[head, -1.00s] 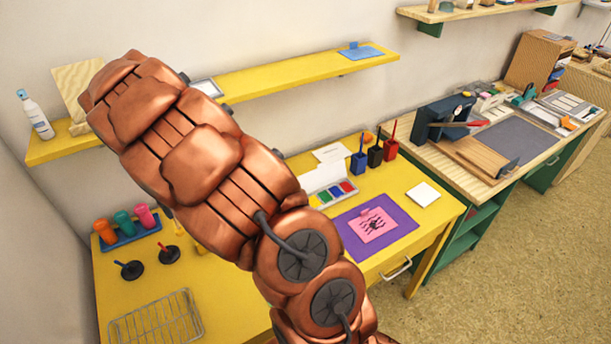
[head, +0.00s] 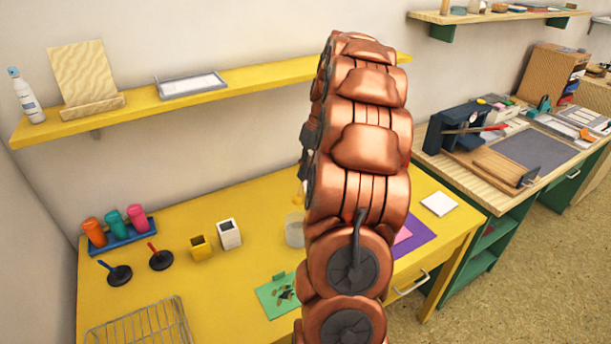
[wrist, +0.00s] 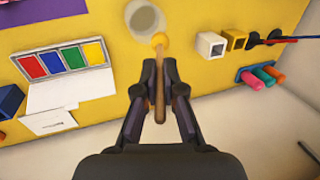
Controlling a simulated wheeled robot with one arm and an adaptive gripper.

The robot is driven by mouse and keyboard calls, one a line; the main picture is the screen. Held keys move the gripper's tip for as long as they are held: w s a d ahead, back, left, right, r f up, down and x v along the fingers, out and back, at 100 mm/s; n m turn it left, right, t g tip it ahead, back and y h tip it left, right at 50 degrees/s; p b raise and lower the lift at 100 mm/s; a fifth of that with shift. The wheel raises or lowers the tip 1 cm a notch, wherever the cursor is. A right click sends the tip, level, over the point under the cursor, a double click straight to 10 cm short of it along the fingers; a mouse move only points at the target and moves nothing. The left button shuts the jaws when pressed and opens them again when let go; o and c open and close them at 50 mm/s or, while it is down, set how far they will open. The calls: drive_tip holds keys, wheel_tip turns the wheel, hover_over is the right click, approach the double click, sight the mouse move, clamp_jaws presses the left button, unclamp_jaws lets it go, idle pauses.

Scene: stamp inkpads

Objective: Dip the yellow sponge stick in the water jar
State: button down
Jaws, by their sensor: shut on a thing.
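My gripper (wrist: 159,75) is shut on the brown handle of the yellow sponge stick (wrist: 160,88) in the wrist view. The stick's round yellow sponge tip (wrist: 159,40) points away from me, beside the near rim of the water jar (wrist: 130,22). In the head view, the clear grey jar (head: 294,231) stands on the yellow table, just left of my arm. A yellow bit, apparently the sponge stick (head: 301,193), shows above the jar there. My arm hides most of the gripper in the head view.
A white cup (head: 229,235) and a yellow cup (head: 201,248) stand left of the jar. A green card (head: 272,296) lies in front. Ink colours in a palette (wrist: 62,58) are left in the wrist view. A yellow shelf (head: 240,82) runs along the wall.

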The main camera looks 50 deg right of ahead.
wheel_tip(320, 180, down, 11)
drive_tip(key=b, duration=0.4)
drive_tip(key=shift+f, duration=0.2)
idle(0.7)
drive_tip(key=shift+r, duration=0.1)
idle(0.4)
drive_tip(key=shift+r+p, duration=0.6)
drive_tip(key=shift+r, duration=4)
drive_tip(key=shift+r+p, duration=0.4)
drive_tip(key=shift+r, duration=1.6)
